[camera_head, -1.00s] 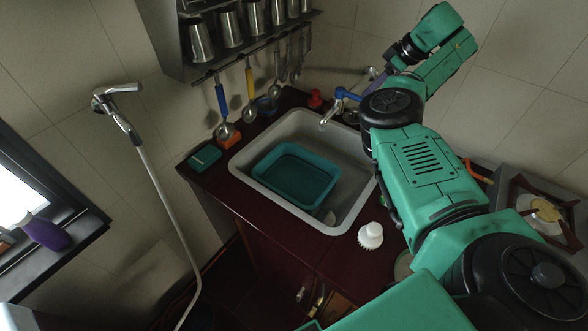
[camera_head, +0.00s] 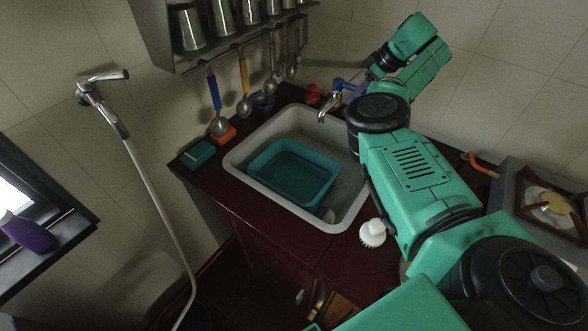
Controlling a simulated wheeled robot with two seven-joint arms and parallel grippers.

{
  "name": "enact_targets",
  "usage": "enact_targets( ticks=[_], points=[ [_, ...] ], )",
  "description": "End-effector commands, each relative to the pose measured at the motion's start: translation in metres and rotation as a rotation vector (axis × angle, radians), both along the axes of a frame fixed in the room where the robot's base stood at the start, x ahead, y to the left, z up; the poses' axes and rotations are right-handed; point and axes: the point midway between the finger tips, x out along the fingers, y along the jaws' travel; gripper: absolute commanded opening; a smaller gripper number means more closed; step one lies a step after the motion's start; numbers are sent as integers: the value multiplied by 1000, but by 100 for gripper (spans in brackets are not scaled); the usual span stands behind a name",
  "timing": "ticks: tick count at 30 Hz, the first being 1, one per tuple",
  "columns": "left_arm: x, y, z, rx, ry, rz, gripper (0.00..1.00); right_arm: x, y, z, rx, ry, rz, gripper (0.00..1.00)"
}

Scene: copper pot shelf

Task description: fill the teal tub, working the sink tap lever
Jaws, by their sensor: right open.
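The teal tub (camera_head: 262,161) sits inside the grey sink (camera_head: 238,166). Its inside is dark teal, and I cannot tell how much water it holds. The metal tap (camera_head: 328,107) stands at the sink's back right, its spout over the basin. I see no clear stream from it. A blue part, seemingly the tap lever (camera_head: 343,85), is on top of the tap. My right gripper (camera_head: 368,76) is open beside the lever, partly hidden behind my arm; I cannot tell whether they touch. My left gripper is not in view.
A white brush (camera_head: 373,233) stands on the dark counter (camera_head: 270,213) right of the sink. A stove (camera_head: 549,205) is at the right. Ladles hang from a rail (camera_head: 237,46) behind. A hand shower (camera_head: 102,99) is on the left wall.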

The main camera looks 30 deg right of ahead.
Motion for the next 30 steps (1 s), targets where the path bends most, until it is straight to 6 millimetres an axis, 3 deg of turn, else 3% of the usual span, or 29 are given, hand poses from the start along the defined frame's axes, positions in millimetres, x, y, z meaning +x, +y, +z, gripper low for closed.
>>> enact_targets(
  ticks=[30],
  points=[
    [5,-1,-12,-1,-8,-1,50,-9,17,0,1,-1,1,45]
  ],
)
